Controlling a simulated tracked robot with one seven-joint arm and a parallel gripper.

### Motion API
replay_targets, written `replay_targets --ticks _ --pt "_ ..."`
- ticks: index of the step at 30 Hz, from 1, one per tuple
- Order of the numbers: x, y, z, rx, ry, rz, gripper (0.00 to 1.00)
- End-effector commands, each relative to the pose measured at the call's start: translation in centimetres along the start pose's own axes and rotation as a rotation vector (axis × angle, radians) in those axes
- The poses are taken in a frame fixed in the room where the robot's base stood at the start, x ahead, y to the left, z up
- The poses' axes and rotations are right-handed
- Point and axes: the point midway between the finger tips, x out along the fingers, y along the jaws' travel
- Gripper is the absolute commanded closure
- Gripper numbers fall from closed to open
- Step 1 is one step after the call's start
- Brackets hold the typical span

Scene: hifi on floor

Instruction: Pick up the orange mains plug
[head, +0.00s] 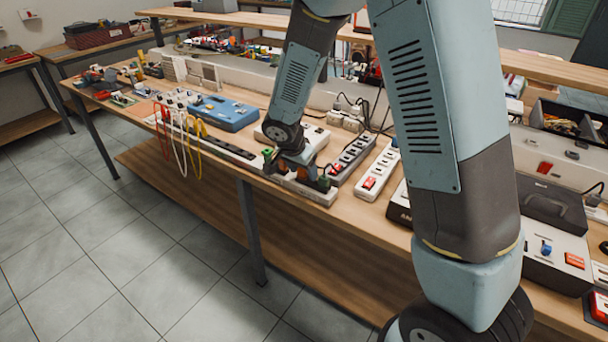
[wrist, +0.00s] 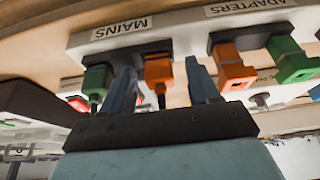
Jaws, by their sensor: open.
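The orange mains plug (wrist: 158,72) sits in a dark socket row under a white strip labelled MAINS (wrist: 150,32) in the wrist view. My gripper (wrist: 160,66) is open, with one blue finger on each side of this plug. A gap shows on the right; the left finger is close to the plug. A green plug (wrist: 97,80) sits in the same row, just left of the left finger. In the head view my gripper (head: 296,170) is low over the bench front, and my wrist hides most of the plug.
In the wrist view, an ADAPTERS strip (wrist: 262,18) to the right holds an orange adapter (wrist: 232,68) and a green adapter (wrist: 290,58). On the wooden bench (head: 220,163), power strips (head: 352,157) and a blue case (head: 222,112) stand near my gripper.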

Motion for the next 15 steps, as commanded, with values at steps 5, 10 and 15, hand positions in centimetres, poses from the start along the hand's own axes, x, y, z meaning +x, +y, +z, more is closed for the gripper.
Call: replay_targets --ticks 5,10,15 --pt "0.0 -0.01 0.0 0.0 0.0 0.0 0.39" --pt "-0.02 -0.02 0.02 0.0 0.0 0.0 0.55" --pt "-0.03 -0.03 0.03 0.0 0.0 0.0 0.71"
